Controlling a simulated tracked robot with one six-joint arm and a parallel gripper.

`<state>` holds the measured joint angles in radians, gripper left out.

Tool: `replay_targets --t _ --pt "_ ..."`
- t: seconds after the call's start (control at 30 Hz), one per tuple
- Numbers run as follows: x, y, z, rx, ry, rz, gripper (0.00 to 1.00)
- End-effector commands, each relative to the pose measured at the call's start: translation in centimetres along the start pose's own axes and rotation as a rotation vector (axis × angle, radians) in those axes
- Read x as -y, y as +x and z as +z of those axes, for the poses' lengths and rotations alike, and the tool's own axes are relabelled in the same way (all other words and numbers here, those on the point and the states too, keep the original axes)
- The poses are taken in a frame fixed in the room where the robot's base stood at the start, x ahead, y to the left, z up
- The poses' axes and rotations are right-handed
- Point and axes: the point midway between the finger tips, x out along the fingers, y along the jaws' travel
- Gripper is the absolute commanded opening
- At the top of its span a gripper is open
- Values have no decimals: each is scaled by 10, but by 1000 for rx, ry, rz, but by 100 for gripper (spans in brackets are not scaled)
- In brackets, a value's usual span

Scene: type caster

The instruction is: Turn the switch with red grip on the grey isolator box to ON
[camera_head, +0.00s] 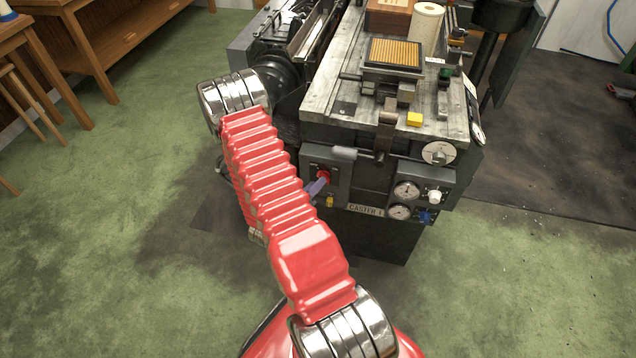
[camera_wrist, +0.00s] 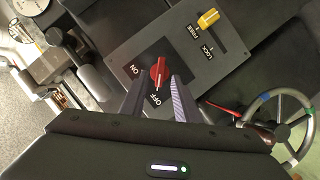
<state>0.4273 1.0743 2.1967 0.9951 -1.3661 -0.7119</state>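The switch with the red grip (camera_wrist: 158,73) is on the front of the grey isolator box (camera_wrist: 187,43) in the wrist view. Its long axis runs nearly up and down in the picture, with the lower end towards the OFF label; the ON label is to the left. My gripper (camera_wrist: 159,79) is open, with one finger on each side of the grip and gaps visible. Contact depth cannot be told. In the head view the red switch (camera_head: 323,175) shows beside a lilac finger of my gripper (camera_head: 316,188); my arm hides part of the box.
A yellow lever (camera_wrist: 208,18) marked FREE and LOCK is on the same box. A spoked handwheel (camera_wrist: 279,126) is at lower right in the wrist view. Gauges (camera_head: 406,190) are right of the box in the head view, and a handle (camera_head: 345,153) sticks out above it.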

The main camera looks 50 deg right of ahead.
Motion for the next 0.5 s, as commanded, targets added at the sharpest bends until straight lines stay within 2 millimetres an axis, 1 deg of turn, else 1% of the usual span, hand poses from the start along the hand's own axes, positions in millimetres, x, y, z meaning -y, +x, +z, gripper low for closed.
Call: replay_targets --t 0.1,0.2,0.33,0.5 --pt "0 15 0 1 1 2 29" --pt "0 23 1 2 0 2 29" --pt "0 28 0 0 0 0 29" --pt "0 29 0 0 0 -1 29"
